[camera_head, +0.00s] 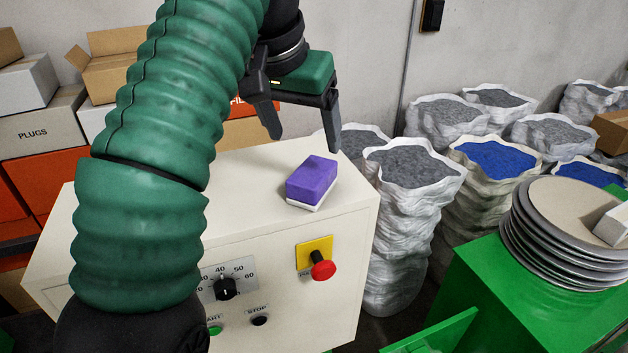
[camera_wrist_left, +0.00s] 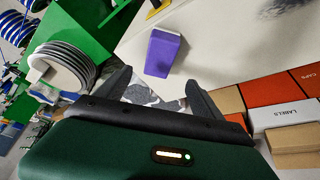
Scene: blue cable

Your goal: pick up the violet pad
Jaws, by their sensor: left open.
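The violet pad (camera_head: 312,180) is a small block with a white underside. It lies on the cream top of the control cabinet (camera_head: 240,185), near its right end. My left gripper (camera_head: 303,138) is open and empty, above and behind the pad, with its fingers pointing down. In the left wrist view the pad (camera_wrist_left: 163,53) shows beyond the fingertips, roughly between the two fingers (camera_wrist_left: 158,80) and apart from them. My right gripper is in neither view.
Sacks of grey granules (camera_head: 412,165) stand right of the cabinet. A stack of round plates (camera_head: 560,235) sits on a green surface (camera_head: 510,300). Boxes (camera_head: 40,125) are piled behind left.

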